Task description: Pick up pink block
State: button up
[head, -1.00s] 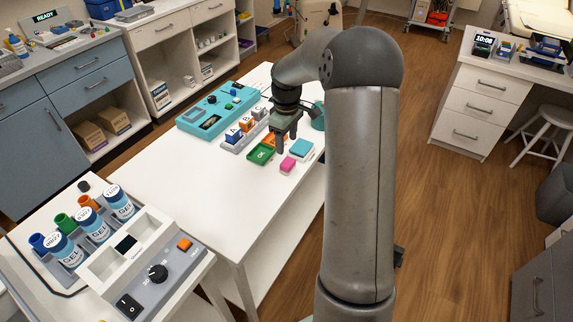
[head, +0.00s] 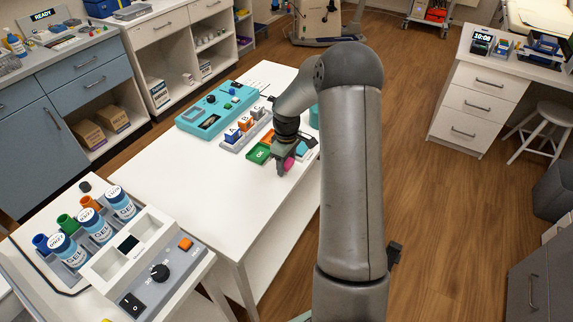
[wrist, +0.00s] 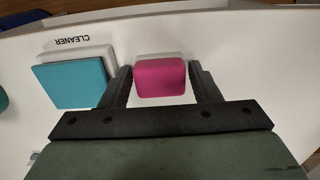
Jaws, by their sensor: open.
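The pink block (head: 289,163) sits on the white table and is partly hidden by my gripper in the head view. In the wrist view the pink block (wrist: 160,77) lies between the fingers of my gripper (wrist: 161,85). The gripper is open, with one finger to each side of the block. A narrow gap shows on both sides in the wrist view. In the head view my gripper (head: 283,168) is low over the table at the block.
A teal block on a white pad marked CLEANER (wrist: 75,80) is close to the left finger in the wrist view. A green tray marked OK (head: 259,154) is left of my gripper in the head view. The table's front left (head: 190,190) is clear.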

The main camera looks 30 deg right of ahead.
jog(key=c, duration=0.7)
jog(key=shift+c, duration=0.2)
jog(key=shift+r, duration=0.55)
jog(key=s+a+r+b, duration=0.3)
jog(key=s+a+r, duration=0.3)
jog(key=s+r, duration=0.6)
jog(key=shift+s+a, duration=0.2)
jog(key=shift+s, duration=0.05)
